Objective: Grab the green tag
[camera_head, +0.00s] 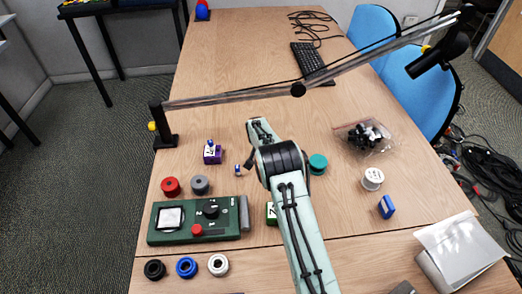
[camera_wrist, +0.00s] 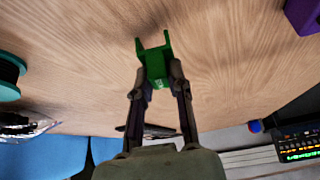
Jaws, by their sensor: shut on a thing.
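The green tag (camera_wrist: 154,60) is between the fingertips of my gripper (camera_wrist: 158,80) in the wrist view. The gripper is shut on it. The tag's forked end points away from the fingers, and bare wood shows around it. Its height above the table is hard to tell.
A purple block (camera_head: 212,156) and a teal spool (camera_head: 318,162) flank my arm. A green control box (camera_head: 180,235) with red and grey spools behind it is at left. A bag of black parts (camera_head: 367,137), white spool (camera_head: 373,179) and blue piece (camera_head: 387,206) are at right.

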